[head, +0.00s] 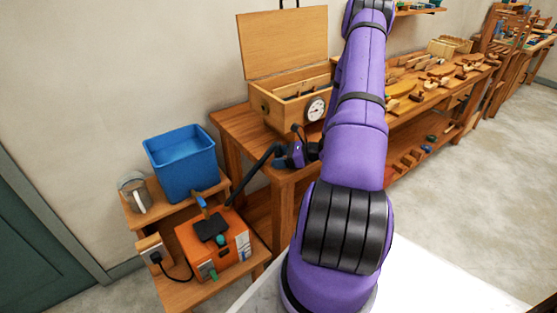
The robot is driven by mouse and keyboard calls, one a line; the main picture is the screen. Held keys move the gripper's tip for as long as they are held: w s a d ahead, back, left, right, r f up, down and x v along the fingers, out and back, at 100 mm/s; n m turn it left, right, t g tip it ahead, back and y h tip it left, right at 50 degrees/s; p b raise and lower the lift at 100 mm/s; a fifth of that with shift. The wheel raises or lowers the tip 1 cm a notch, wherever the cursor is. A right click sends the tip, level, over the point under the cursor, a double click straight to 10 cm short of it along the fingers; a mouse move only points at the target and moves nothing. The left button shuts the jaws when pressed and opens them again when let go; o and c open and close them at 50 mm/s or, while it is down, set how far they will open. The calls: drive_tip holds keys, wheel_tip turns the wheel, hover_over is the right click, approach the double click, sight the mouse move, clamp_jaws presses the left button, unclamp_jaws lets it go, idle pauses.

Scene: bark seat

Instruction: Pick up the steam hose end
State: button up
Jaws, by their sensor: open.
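A black steam hose (250,172) rises from beside the orange steam generator (213,245) at the lower left toward the front of the wooden workbench. Its upper end is beside my gripper (284,157), a small purple and black shape in front of the wooden steam box (290,104). My gripper is open. Its fingers are too small and overlapped to tell whether the hose end is between them or touching them. My purple arm hides part of the box and bench behind it.
The box has its lid up and a round dial (316,109). A blue tub (181,163) and a metal jug (134,192) stand on a low stand at the left. Tools and wooden pieces crowd the bench (440,92) at the right. Floor at the right is clear.

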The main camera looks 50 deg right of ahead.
drive_tip(key=shift+w, duration=0.15)
drive_tip(key=shift+c, duration=0.4)
drive_tip(key=c, duration=0.9)
